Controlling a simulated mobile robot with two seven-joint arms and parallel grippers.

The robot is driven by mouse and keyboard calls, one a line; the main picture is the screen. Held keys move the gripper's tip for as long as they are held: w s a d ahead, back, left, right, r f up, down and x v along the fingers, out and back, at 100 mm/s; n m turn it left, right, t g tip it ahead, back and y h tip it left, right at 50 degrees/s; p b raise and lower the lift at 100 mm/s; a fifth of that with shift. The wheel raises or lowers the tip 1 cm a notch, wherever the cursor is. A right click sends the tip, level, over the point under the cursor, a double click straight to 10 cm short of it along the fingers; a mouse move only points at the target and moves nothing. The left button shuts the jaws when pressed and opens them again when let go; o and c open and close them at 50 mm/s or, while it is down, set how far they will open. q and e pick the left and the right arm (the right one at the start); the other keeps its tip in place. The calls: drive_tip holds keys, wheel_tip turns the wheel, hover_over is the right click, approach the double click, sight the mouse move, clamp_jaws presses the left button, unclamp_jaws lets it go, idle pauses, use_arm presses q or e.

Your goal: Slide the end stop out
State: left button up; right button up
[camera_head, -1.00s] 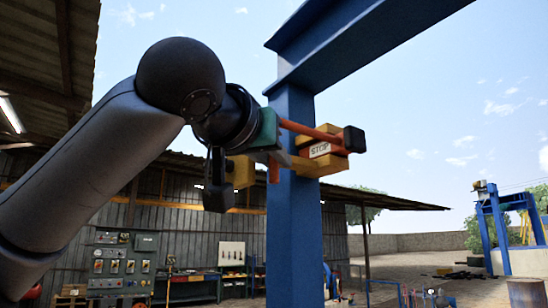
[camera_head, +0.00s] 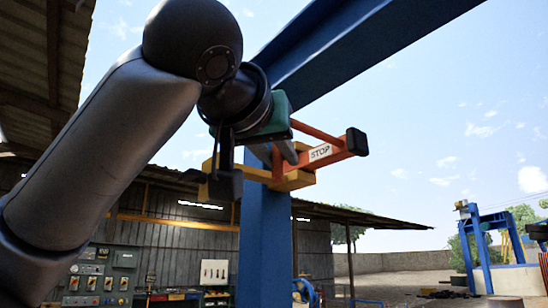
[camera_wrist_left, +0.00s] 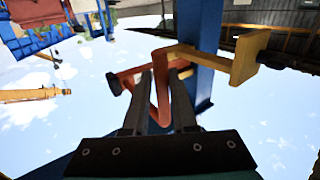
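The end stop (camera_head: 337,152) is an orange bar with a white STOP label and a black bumper at its right end. It sits beside a yellow bracket (camera_head: 294,181) on the blue post (camera_head: 264,235); whether its far end is still inside the bracket is unclear. My left gripper (camera_head: 290,152) reaches in from the left by the end stop. In the left wrist view the two grey fingers of my left gripper (camera_wrist_left: 161,76) lie either side of the stop's orange handle (camera_wrist_left: 161,98) and appear closed on it. My right gripper is not in view.
The blue beam (camera_head: 355,50) runs overhead from the post. A corrugated shed with electrical panels (camera_head: 98,277) stands behind at the left. A second blue frame (camera_head: 480,245) stands far right. The air right of the end stop is clear.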

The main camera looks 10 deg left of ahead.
use_arm(q)
drive_tip(key=shift+o, duration=0.7)
drive_tip(key=shift+s+d, duration=0.25)
drive_tip(key=shift+d, duration=0.15)
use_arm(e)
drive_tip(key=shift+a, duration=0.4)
use_arm(q)
drive_tip(key=shift+a, duration=0.15)
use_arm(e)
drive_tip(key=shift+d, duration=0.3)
use_arm(q)
drive_tip(key=s+a+b, duration=0.1)
drive_tip(key=s+b, duration=0.5)
drive_tip(key=s, duration=0.9)
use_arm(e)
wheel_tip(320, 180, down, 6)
use_arm(q)
drive_tip(key=shift+a, duration=0.1)
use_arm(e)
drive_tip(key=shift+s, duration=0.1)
